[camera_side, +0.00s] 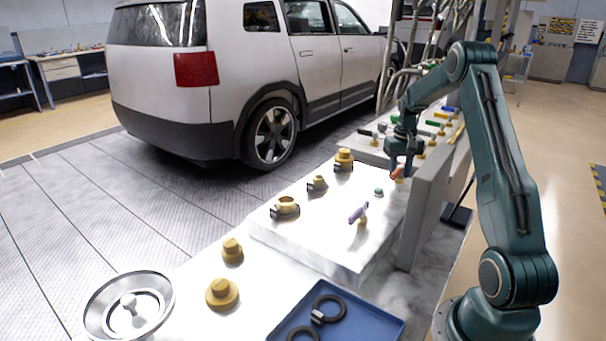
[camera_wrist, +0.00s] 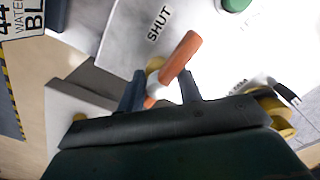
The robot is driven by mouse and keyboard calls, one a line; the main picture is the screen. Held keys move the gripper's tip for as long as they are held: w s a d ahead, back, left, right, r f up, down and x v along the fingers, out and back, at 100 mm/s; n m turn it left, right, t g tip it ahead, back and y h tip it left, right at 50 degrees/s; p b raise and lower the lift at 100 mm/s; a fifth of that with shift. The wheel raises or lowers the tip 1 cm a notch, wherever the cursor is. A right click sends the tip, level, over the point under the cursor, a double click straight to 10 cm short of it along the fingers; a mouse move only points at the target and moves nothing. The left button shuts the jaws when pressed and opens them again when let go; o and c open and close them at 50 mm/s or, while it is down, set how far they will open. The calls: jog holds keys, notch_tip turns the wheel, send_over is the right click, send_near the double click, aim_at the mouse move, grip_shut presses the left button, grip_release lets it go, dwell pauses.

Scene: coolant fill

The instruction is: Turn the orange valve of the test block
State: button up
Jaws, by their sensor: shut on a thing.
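The orange valve (camera_wrist: 181,57) has a lever handle on a brass stem, on the white face of the test block (camera_wrist: 112,40). In the wrist view the handle lies at a slant and passes between the two dark fingers of my gripper (camera_wrist: 162,90). The fingers are shut on the handle near its lower end. The word SHUT is printed beside it. In the side view my gripper (camera_side: 402,166) reaches down to the orange valve (camera_side: 397,173) at the block's far right end and hides part of it. The test block (camera_side: 315,235) is bright white.
A purple-handled valve (camera_side: 358,212) and a green button (camera_side: 379,191) stand on the block. Brass fittings (camera_side: 285,208) line its left side. A grey upright plate (camera_side: 428,215) stands at its right. A blue tray (camera_side: 372,322) with black rings and a metal bowl (camera_side: 128,302) are nearer.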

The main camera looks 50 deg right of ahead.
aim_at(400, 166)
jog(key=shift+w, duration=0.2)
jog(key=o, duration=0.9)
jog(key=shift+c, duration=0.2)
jog(key=shift+o, duration=0.2)
jog(key=shift+s, duration=0.1)
jog(key=shift+r, duration=0.1)
notch_tip(400, 166, up, 14)
jog(key=shift+a, duration=0.1)
